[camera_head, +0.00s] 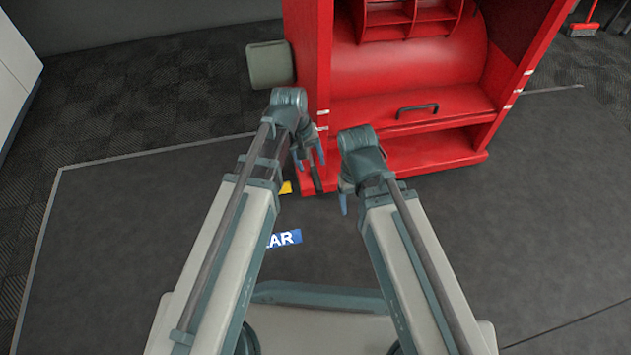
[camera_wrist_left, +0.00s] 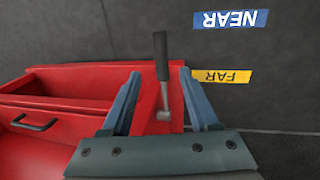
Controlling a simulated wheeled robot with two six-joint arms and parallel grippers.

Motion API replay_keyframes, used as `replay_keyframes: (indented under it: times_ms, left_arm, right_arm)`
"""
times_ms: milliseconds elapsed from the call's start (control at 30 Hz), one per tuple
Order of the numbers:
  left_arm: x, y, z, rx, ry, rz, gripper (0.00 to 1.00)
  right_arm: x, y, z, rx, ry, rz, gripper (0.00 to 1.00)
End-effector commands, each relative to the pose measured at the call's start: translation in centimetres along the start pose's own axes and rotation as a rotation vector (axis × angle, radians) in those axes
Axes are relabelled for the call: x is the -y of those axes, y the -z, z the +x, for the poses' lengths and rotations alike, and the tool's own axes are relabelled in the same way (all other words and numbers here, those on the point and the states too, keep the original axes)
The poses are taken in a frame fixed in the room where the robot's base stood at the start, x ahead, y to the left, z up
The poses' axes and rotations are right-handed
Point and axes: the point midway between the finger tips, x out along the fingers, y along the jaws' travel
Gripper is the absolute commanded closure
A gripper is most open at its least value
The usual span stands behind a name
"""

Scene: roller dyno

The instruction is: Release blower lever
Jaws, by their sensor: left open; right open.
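The blower lever (camera_wrist_left: 162,75) has a black handle on a metal shaft and a round metal pivot, and stands against the red blower housing (camera_wrist_left: 75,72). In the left wrist view it lies between the two blue fingers of my left gripper (camera_wrist_left: 155,85), which are open and apart from it on both sides. In the head view the lever handle (camera_head: 315,178) shows just beside my left gripper (camera_head: 308,158) at the housing's left front corner. My right gripper (camera_head: 345,200) hangs open in front of the housing, holding nothing.
A yellow FAR label (camera_wrist_left: 222,77) and a blue NEAR label (camera_wrist_left: 230,19) lie on the dark floor. The housing has a black handle (camera_head: 417,110) on its front. A grey-green box (camera_head: 270,65) juts from its left side.

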Motion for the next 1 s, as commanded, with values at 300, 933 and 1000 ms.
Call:
replay_keyframes:
  times_ms: [300,933,1000]
  left_arm:
    - [0.1,0.0,5.4,0.000,0.000,0.000,0.39]
    - [0.0,0.0,7.5,0.000,0.000,0.000,0.50]
    - [0.0,0.0,7.5,0.000,0.000,0.000,0.62]
  right_arm:
    - [0.5,0.3,5.3,-0.003,0.000,-0.001,0.27]
    - [0.7,0.5,7.3,-0.004,0.000,-0.001,0.27]
    - [0.7,0.5,7.3,-0.004,0.000,-0.001,0.27]
